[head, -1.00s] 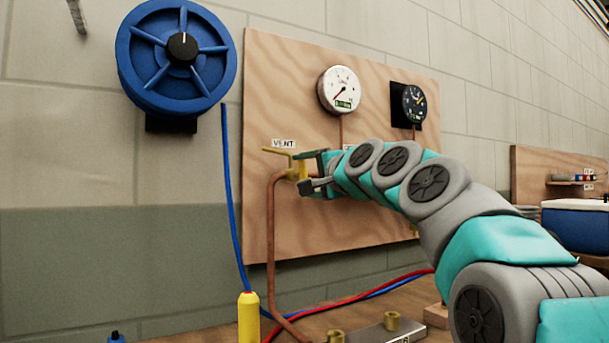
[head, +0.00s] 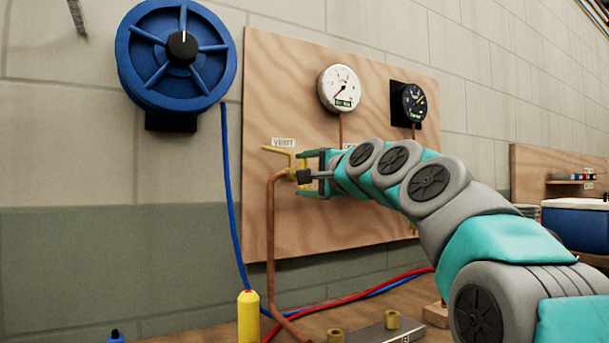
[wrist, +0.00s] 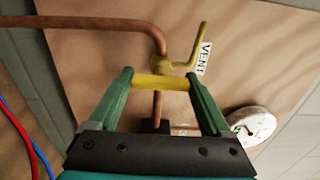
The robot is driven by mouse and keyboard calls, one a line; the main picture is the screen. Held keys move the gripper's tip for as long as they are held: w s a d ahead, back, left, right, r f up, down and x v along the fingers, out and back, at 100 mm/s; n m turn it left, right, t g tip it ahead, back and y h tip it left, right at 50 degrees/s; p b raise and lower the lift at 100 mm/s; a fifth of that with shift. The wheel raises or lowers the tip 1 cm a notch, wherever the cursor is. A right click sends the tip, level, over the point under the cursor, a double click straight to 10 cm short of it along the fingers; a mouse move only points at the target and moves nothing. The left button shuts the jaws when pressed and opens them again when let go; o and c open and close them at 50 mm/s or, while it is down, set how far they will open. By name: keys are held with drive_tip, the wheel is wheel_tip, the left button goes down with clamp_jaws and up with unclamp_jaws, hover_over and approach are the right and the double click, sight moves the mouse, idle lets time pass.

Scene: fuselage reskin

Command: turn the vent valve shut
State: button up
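The vent valve (head: 291,172) is a yellow fitting on the copper pipe at the left of the plywood board, below the VENT label (head: 283,142). A bent yellow tube (head: 277,150) sticks out to its left. In the wrist view, the valve's yellow crossbar handle (wrist: 161,83) spans the gap between my two green fingers, which seem to touch both its ends. My gripper (head: 304,174) is at the valve, with one finger above and one below; it also shows in the wrist view (wrist: 160,84). In the head view my gripper hides most of the handle.
A white gauge (head: 339,88) and a black gauge (head: 408,103) are on the board above my arm. A blue reel (head: 177,58) hangs on the left wall. The copper pipe (head: 270,230) runs down to the bench, near a yellow cylinder (head: 248,318) and hoses.

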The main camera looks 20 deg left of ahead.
drive_tip(key=shift+o, duration=1.1)
drive_tip(key=shift+d, duration=0.1)
drive_tip(key=b+v, duration=0.1)
drive_tip(key=v, duration=0.6)
drive_tip(key=shift+s+d, duration=0.2)
drive_tip(key=shift+s, duration=0.05)
